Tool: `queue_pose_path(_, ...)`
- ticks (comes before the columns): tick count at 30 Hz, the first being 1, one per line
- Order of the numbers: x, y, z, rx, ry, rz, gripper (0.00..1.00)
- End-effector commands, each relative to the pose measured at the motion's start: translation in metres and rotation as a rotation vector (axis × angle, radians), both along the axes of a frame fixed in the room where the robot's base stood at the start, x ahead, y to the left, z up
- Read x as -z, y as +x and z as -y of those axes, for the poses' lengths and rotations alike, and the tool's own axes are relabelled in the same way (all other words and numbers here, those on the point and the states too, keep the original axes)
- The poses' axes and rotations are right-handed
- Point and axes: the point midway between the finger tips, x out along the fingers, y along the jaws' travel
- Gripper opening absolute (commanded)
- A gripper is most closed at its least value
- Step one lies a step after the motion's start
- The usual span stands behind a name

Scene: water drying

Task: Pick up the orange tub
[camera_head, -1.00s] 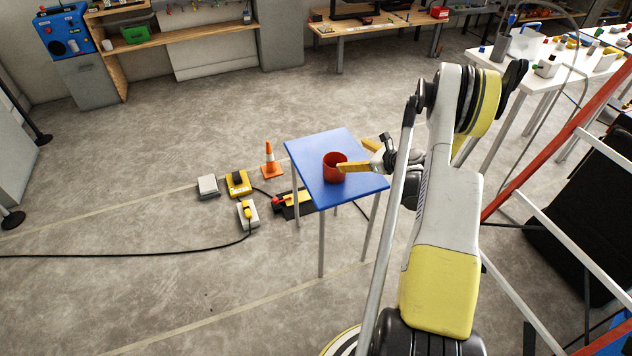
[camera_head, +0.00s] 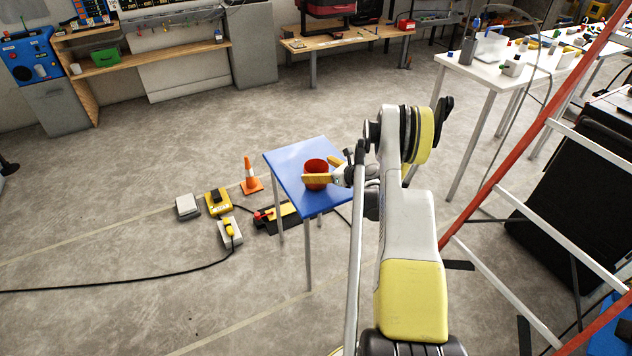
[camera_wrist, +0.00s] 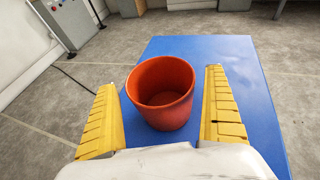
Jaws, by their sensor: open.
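The orange tub (camera_head: 316,168) is a round, open-topped, red-orange container standing upright on a small blue table (camera_head: 290,163). In the wrist view the tub (camera_wrist: 161,94) stands between the two yellow fingers of my gripper (camera_wrist: 165,108), with blue table top showing on both sides of it. The tub looks empty inside. My gripper (camera_head: 323,172) is open around the tub, and no finger visibly touches it. In the head view one yellow finger crosses in front of the tub and hides part of its side.
An orange-white cone (camera_head: 250,177), a yellow box (camera_head: 217,201) and several other items with a black cable lie on the floor left of the blue table. A red-railed ladder (camera_head: 520,145) stands at the right. A white table (camera_head: 480,68) holds small objects behind it.

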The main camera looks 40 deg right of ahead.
Motion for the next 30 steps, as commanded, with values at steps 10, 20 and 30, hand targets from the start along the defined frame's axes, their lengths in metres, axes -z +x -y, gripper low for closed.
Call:
queue_pose_path(10,0.004,0.011,-0.001,0.000,0.000,0.000,0.88)
queue_pose_path(20,0.004,0.010,-0.001,0.000,0.000,0.000,0.45)
queue_pose_path(30,-0.008,0.010,-0.001,0.000,0.000,0.000,0.45)
